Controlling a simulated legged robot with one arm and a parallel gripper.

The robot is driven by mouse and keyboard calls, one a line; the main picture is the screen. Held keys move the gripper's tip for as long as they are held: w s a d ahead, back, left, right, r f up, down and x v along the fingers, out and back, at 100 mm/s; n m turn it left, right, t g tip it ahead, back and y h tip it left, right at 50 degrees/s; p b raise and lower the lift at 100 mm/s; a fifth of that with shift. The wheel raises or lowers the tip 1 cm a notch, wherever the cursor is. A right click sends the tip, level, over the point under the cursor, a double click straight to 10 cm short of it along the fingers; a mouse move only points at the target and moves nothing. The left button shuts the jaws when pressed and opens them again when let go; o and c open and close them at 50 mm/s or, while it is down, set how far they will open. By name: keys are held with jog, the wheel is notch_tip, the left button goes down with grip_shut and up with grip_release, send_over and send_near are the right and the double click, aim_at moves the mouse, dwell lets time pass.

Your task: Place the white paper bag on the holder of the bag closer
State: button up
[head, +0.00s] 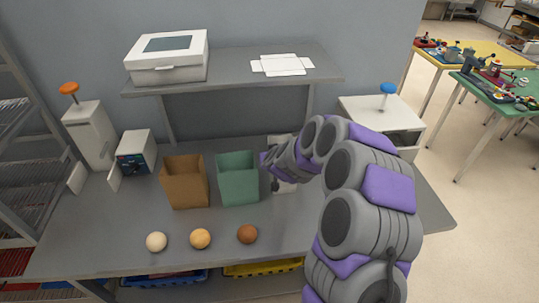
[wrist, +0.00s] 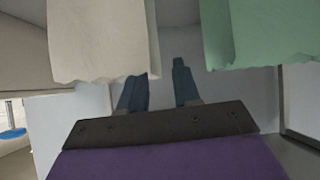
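The white paper bag (head: 284,187) stands on the grey table, mostly hidden behind my arm in the head view. In the wrist view the white bag (wrist: 103,38) fills the upper left, with its jagged edge downward. My gripper (wrist: 160,72) is open, with its two blue fingers apart at the bag's right side. The left finger's tip is hidden by the bag; the right finger shows between the white and green bags. I cannot tell whether they touch the bag. White machines with an orange knob (head: 90,135) and a blue knob (head: 388,118) stand on the left and right.
A green bag (head: 238,180) stands close beside the white one, also in the wrist view (wrist: 262,32). A brown bag (head: 186,184) is further left. Several buns (head: 200,239) lie at the front. A small device (head: 136,153) stands left; a shelf (head: 225,85) rises behind.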

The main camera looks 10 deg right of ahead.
jog(key=v, duration=1)
jog(key=shift+s+p, duration=0.15)
jog(key=shift+p, duration=0.3)
